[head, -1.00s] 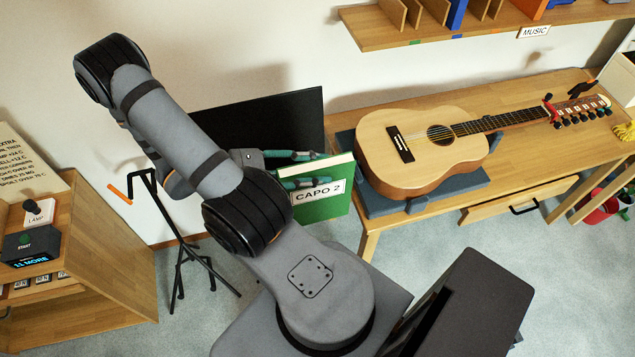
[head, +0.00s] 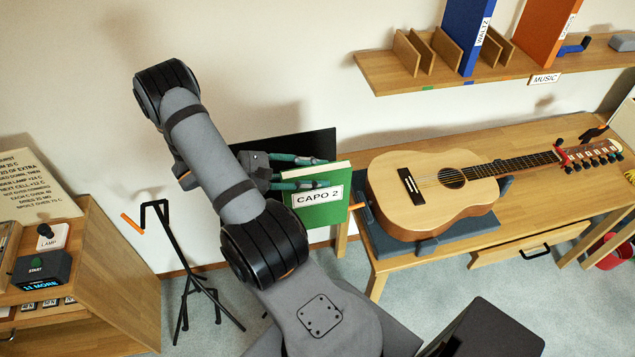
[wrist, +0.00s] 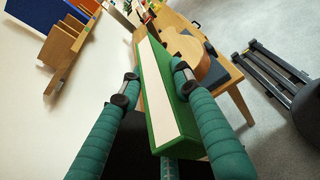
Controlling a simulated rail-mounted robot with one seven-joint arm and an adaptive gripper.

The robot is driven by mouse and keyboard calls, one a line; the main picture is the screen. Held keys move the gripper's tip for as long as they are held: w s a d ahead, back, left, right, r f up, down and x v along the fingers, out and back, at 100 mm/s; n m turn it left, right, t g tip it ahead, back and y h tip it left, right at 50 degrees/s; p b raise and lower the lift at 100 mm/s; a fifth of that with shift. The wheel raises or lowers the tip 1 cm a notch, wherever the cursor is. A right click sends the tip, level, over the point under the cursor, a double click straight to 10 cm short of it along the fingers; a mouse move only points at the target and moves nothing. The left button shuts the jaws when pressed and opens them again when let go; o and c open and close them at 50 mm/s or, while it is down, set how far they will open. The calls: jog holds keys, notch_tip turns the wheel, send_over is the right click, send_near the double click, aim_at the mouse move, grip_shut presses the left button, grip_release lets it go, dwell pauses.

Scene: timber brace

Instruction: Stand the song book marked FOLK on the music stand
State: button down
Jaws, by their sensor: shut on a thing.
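My gripper (head: 322,172) is shut on a green book (head: 322,213), one finger on each side, and holds it in the air. The book's cover reads CAPO 2; no FOLK mark is readable. In the wrist view the book (wrist: 163,90) has pale page edges and sits between the two teal fingers (wrist: 155,76). A black panel (head: 318,145), apparently the music stand's desk, stands behind the gripper. An orange tab (head: 362,207) shows at the book's right edge. Contact between book and panel cannot be told.
A guitar (head: 415,190) lies on a wooden table (head: 510,145) to the right. A wall shelf (head: 400,78) above holds a blue book (head: 466,35) and an orange book (head: 545,28). A wooden cabinet (head: 115,270) with a lamp switch stands at left.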

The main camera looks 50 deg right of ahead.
jog(key=w+d+f+b, duration=0.3)
jog(key=w+d+f, duration=0.1)
jog(key=w, duration=0.3)
jog(key=shift+w+d+f+b, duration=0.25)
jog(key=shift+d+b, duration=0.15)
jog(key=shift+d, duration=0.2)
dwell(0.5)
jog(key=c, duration=1.2)
grip_release()
jog(key=v, duration=1.2)
